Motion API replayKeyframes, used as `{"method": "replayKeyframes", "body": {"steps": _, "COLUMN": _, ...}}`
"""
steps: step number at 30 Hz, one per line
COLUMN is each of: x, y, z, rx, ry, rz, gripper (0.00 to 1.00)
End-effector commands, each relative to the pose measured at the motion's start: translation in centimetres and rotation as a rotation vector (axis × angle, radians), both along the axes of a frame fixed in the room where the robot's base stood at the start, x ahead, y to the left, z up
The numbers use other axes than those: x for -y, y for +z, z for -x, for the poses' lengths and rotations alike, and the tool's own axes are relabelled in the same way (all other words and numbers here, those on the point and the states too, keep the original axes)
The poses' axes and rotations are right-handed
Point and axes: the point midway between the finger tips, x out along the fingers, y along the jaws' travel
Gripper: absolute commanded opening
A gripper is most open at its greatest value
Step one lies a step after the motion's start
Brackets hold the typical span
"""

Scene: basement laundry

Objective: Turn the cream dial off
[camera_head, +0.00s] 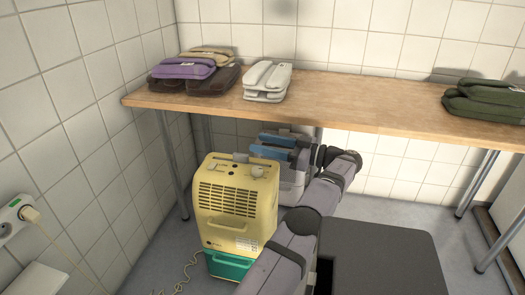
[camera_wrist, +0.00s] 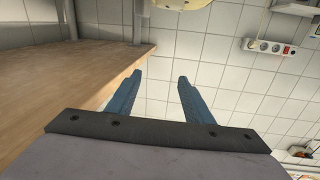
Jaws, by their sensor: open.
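The yellow dehumidifier (camera_head: 235,210) stands on the floor in front of the bench, with a green lower part. A round cream dial (camera_head: 258,170) sits on its top, toward the right; which way it points is too small to tell. My gripper (camera_head: 257,143) is behind and above the machine's top, its blue fingers apart with nothing between them. In the wrist view my gripper (camera_wrist: 156,76) is also open and empty, facing the tiled wall. A cream-yellow edge (camera_wrist: 183,3), probably the machine, shows at the top there; the dial does not show.
A wooden bench (camera_head: 350,98) runs along the back wall, bearing purple (camera_head: 183,69), white (camera_head: 267,80) and green (camera_head: 485,100) bundles. A light grey object (camera_head: 292,180) is partly hidden behind my arm. A wall socket strip (camera_head: 12,215) with a plugged cord is at left.

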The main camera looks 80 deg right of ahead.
Motion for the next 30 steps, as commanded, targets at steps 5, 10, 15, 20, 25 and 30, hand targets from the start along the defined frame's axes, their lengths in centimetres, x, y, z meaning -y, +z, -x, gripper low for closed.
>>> {"method": "replayKeyframes", "body": {"steps": 5, "x": 2.4, "y": 4.6, "z": -0.6, "rx": 0.063, "ry": -0.094, "rz": 0.001, "gripper": 0.47}}
{"method": "replayKeyframes", "body": {"steps": 10, "x": 7.0, "y": 12.1, "z": -0.7, "rx": 0.191, "ry": -0.285, "rz": -0.028, "gripper": 0.47}}
{"method": "replayKeyframes", "body": {"steps": 15, "x": 12.4, "y": 20.4, "z": 1.0, "rx": 0.367, "ry": -0.540, "rz": -0.126, "gripper": 0.47}}
{"method": "replayKeyframes", "body": {"steps": 20, "x": 16.9, "y": 26.3, "z": 3.6, "rx": 0.544, "ry": -0.808, "rz": -0.304, "gripper": 0.47}}
{"method": "replayKeyframes", "body": {"steps": 25, "x": 19.7, "y": 25.1, "z": 0.1, "rx": 0.660, "ry": -1.006, "rz": -0.555, "gripper": 0.47}}
{"method": "replayKeyframes", "body": {"steps": 30, "x": 19.0, "y": 20.9, "z": -11.4, "rx": 0.650, "ry": -1.072, "rz": -0.806, "gripper": 0.47}}
